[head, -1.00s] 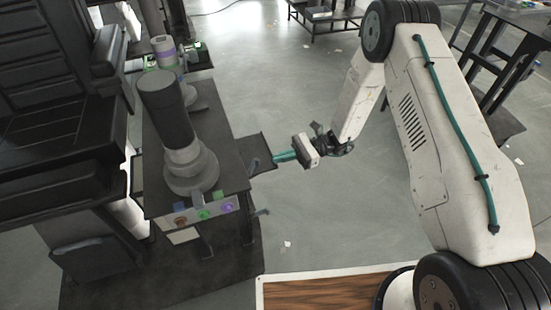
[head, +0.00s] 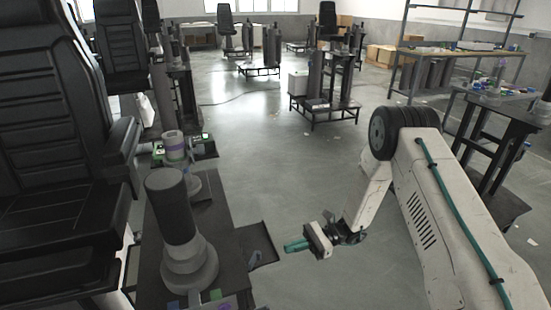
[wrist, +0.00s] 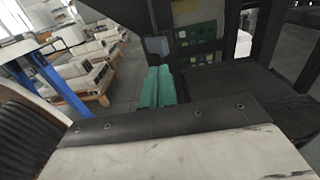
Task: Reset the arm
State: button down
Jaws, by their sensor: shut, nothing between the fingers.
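My gripper (head: 291,246) is at the end of my folded white arm, low in the middle of the head view. Its teal fingers are shut and hold nothing. They point left, close to the dark side plate of the column stand (head: 262,245); in this view I cannot tell how wide the gap is. The teal fingers also show in the wrist view (wrist: 158,88), side by side, beyond the white wrist casing. A dark grey lift column (head: 170,207) on a round grey base stands on the table at the left.
A black padded seat (head: 50,215) fills the left side. A row of column stands (head: 178,80) runs back behind it. A black table (head: 500,125) stands at the right, and a low stand with columns (head: 325,105) farther back. The grey floor (head: 260,150) between them is open.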

jog(key=s+d+r+n+t+h, duration=0.2)
jog(key=s+d+r+n+h, duration=0.35)
jog(key=s+r, duration=0.55)
jog(key=s+d+r+n+t+h, duration=0.2)
jog(key=s+d+r+n+h, duration=0.3)
jog(key=s+r, duration=0.55)
jog(key=s+d+r+n+t+h, duration=0.2)
jog(key=s+d+r+n+h, duration=0.2)
jog(key=s+d+r+h, duration=0.7)
jog(key=w+a+f+m+g+y, duration=0.35)
jog(key=w+a+f+y, duration=0.3)
jog(key=f, duration=0.45)
jog(key=w+a+f+m+g+y, duration=0.2)
jog(key=w+a+f+m+y, duration=0.4)
jog(key=f, duration=0.5)
jog(key=w+a+f+m+g+y, duration=0.35)
jog(key=w+a+f+y, duration=0.3)
jog(key=f, duration=0.45)
jog(key=w+a+m+t+y, duration=0.1)
jog(key=w+a+t+y, duration=0.1)
jog(key=a, duration=0.7)
jog(key=shift+w+a+r+t, duration=0.3)
jog(key=shift+w+a+t, duration=0.1)
jog(key=shift+t, duration=0.1)
